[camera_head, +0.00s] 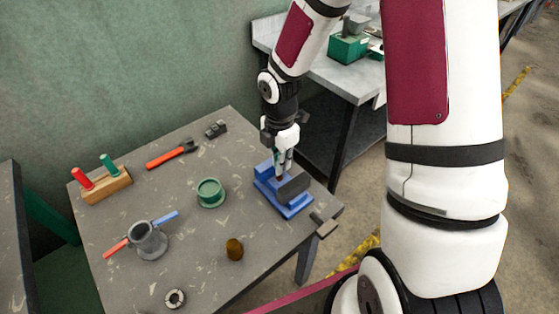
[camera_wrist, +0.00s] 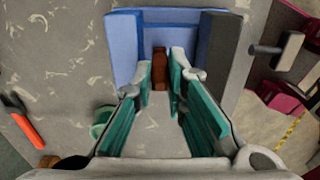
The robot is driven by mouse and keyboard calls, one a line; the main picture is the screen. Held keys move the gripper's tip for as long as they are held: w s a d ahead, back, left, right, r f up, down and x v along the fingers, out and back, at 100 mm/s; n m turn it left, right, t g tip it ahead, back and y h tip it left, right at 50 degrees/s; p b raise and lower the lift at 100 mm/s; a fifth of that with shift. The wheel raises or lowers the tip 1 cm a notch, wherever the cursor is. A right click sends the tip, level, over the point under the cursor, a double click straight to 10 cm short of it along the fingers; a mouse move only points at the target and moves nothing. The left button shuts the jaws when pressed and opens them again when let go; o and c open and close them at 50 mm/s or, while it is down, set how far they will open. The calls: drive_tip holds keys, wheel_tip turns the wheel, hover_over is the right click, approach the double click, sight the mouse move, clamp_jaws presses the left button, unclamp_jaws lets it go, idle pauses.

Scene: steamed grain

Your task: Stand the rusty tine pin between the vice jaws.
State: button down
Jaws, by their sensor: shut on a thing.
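The blue vice (camera_head: 294,209) stands near the right corner of the table, with a dark grey jaw (camera_head: 294,187). In the wrist view its blue side (camera_wrist: 124,45) is left and the grey jaw (camera_wrist: 222,55) right, with a gap between. My gripper (camera_head: 284,163) points down over the vice. In the wrist view its teal-padded fingers (camera_wrist: 161,78) are shut on the reddish-brown, rusty pin (camera_wrist: 159,67). The pin looks upright and lies within the gap as seen from above. I cannot tell whether its foot touches the vice; the fingers hide part of it.
A green round dish (camera_head: 211,192), a grey pot (camera_head: 148,240), a brown lump (camera_head: 234,249) and a grey ring (camera_head: 175,298) stand left of the vice. A red-handled tool (camera_head: 170,155) and a wooden block (camera_head: 107,187) lie farther back. A grey T-shaped piece (camera_wrist: 277,50) sticks out beside the vice.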

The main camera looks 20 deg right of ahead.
drive_tip(key=c, duration=2)
unclamp_jaws()
drive_tip(key=shift+f, duration=0.15)
drive_tip(key=shift+c, duration=0.2)
drive_tip(key=o, duration=0.4)
drive_tip(key=shift+o, duration=0.2)
wheel_tip(320, 180, up, 12)
drive_tip(key=p, duration=0.1)
drive_tip(key=s+r+m+t, duration=0.5)
drive_tip(key=s+r+m, duration=1.3)
drive_tip(key=s+m, duration=0.2)
drive_tip(key=shift+s+r+m, duration=0.15)
drive_tip(key=shift+m, duration=0.65)
